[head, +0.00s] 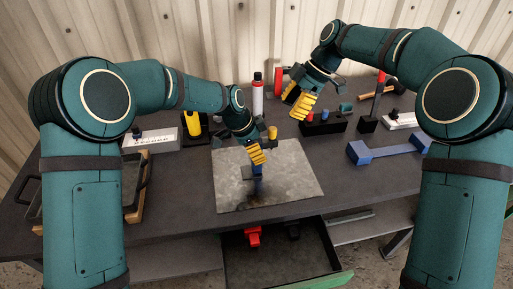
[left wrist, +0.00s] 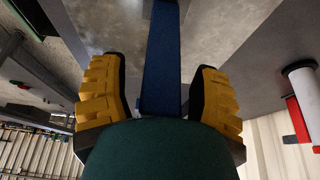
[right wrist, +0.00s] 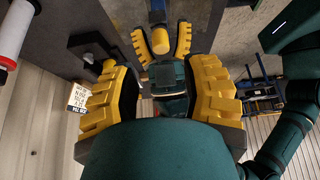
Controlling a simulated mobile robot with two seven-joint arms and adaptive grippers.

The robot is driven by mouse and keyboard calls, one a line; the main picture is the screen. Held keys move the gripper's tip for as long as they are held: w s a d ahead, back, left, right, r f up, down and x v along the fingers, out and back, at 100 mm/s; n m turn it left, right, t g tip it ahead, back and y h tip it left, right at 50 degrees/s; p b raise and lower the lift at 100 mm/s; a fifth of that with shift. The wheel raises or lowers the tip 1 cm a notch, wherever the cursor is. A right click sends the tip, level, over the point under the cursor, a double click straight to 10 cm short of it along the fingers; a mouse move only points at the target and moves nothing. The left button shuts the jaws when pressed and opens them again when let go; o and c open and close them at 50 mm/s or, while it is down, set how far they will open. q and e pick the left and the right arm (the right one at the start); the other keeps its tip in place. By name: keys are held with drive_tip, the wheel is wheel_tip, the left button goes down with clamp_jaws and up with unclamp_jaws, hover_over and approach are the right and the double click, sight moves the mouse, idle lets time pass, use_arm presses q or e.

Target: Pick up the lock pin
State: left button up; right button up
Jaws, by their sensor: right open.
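I cannot tell for sure which thing is the lock pin. A small red piece (head: 253,236) lies in the open drawer (head: 280,262), with a dark piece (head: 292,231) beside it. My left gripper (head: 257,154) hangs over the grey mat (head: 296,178). Its yellow fingers stand apart in the left wrist view, with a blue bar (left wrist: 162,55) showing between them; the blue part (head: 257,186) stands below this gripper in the head view. My right gripper (head: 302,104) is open and empty, higher above the back of the bench.
A blue double-ended piece (head: 388,151) lies at the right, near a dark block holder (head: 323,126). A white-and-red bottle (head: 257,97) stands at the back. A wooden-sided tray (head: 137,186) is at the left. The drawer juts out below the front edge.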

use_arm(q)
clamp_jaws()
use_arm(e)
drive_tip(key=shift+o, duration=1.2)
wheel_tip(320, 180, up, 4)
drive_tip(key=t+h, duration=0.1)
drive_tip(key=h, duration=0.5)
hover_over(273, 128)
use_arm(q)
drive_tip(key=shift+s+f, duration=0.1)
use_arm(e)
drive_tip(key=f, duration=0.6)
drive_tip(key=shift+d+f, duration=0.25)
drive_tip(key=shift+f, duration=0.05)
drive_tip(key=shift+a+f, duration=0.15)
drive_tip(key=shift+f, duration=1.15)
drive_tip(key=shift+a+f, duration=0.15)
drive_tip(key=shift+f, duration=1.15)
